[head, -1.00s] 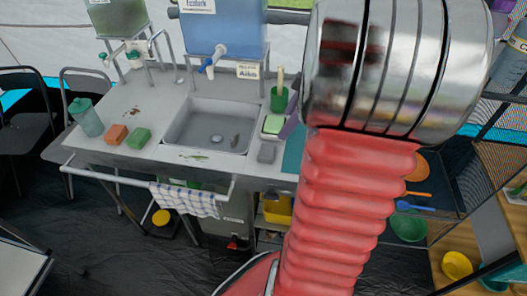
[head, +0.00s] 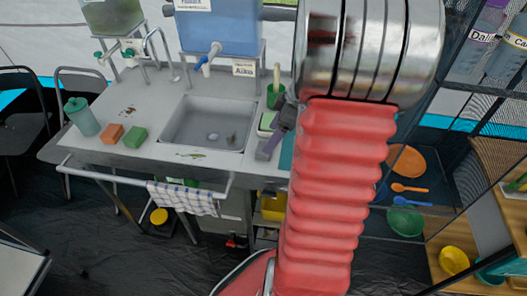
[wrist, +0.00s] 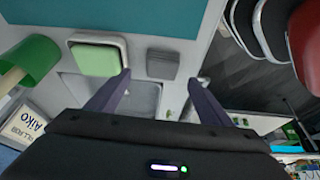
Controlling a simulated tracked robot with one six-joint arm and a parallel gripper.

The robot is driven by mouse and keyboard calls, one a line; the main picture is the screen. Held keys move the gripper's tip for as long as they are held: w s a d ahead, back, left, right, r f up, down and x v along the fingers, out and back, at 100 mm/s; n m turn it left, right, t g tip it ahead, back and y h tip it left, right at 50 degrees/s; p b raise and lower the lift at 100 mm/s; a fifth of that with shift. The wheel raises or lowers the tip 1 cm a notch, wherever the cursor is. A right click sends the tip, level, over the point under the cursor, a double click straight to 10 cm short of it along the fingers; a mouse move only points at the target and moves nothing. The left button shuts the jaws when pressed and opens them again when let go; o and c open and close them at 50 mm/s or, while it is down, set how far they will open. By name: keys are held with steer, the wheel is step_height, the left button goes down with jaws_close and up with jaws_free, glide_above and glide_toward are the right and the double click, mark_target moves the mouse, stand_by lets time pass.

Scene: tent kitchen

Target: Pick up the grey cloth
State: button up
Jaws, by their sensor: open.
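The grey cloth (head: 262,155) looks like a small folded block on the counter, just right of the sink in the head view. My gripper partly covers it there. In the wrist view the grey cloth (wrist: 163,63) lies flat just beyond the fingertips, roughly centred between them. My gripper (wrist: 158,82) is open and empty, with one dark purple finger on each side of the gap. In the head view my gripper (head: 275,138) is mostly behind my arm, over the counter near the cloth. I cannot tell its exact height.
A green sponge on a pale dish (wrist: 97,56) sits close beside the cloth. A green cup (head: 277,97) stands behind it. A teal mat (wrist: 130,16) lies on the cloth's other side. The sink (head: 205,124) is to the left. A checked towel (head: 183,198) hangs from the front rail.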

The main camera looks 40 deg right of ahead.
steer(key=shift+x, duration=2.6)
steer(key=shift+s, duration=0.15)
steer(key=c, duration=1.1)
step_height(320, 180, up, 10)
